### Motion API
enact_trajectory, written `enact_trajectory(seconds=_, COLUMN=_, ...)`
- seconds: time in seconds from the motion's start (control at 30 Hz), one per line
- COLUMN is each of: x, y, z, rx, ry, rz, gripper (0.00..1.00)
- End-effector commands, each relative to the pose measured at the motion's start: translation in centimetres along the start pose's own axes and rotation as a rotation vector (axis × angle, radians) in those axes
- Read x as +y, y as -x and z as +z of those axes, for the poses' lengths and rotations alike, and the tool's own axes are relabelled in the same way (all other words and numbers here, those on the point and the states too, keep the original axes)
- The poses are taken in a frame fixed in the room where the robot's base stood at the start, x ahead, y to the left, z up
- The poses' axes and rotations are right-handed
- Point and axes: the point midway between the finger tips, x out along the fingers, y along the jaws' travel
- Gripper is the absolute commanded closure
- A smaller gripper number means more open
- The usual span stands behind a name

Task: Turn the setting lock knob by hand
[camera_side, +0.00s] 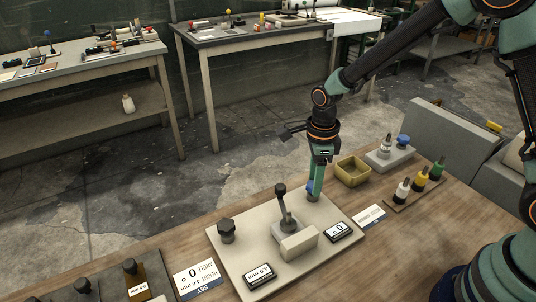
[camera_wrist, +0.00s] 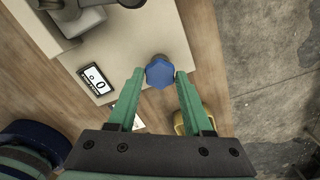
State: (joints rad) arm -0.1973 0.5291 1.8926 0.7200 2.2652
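A blue faceted knob (camera_side: 310,187) stands at the far right corner of a pale plate (camera_side: 240,262) on the wooden table. It also shows in the wrist view (camera_wrist: 159,71), near the fingertips. My gripper (camera_side: 317,190) points down at this knob. In the wrist view its two green fingers (camera_wrist: 160,76) are apart, one on each side of the knob, with a narrow gap showing on both sides. The side view does not show clearly how deep the fingers reach. A black knob (camera_side: 226,229) stands at the plate's left. Neither knob is labelled legibly as the lock knob.
A black lever (camera_side: 282,200) on a grey mount rises mid-plate. Two small displays, one reading 0 (camera_side: 340,232) and one in mm (camera_side: 259,276), lie on the plate. A yellow bin (camera_side: 353,171) and colored-top bottles (camera_side: 420,180) stand to the right.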

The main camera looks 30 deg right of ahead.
Motion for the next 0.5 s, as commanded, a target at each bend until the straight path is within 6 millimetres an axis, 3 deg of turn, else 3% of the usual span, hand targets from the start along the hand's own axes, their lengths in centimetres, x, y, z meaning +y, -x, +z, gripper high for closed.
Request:
enact_trajectory(seconds=0.07, x=0.0, y=0.0, z=0.0, rx=0.0, ry=0.009, rz=0.0, gripper=0.25)
enact_trajectory(seconds=0.37, x=0.0, y=0.1, z=0.0, rx=0.0, ry=0.011, rz=-0.001, gripper=0.25)
enact_trajectory(seconds=0.5, x=-0.1, y=1.0, z=0.1, rx=-0.002, ry=0.012, rz=-0.002, gripper=0.25)
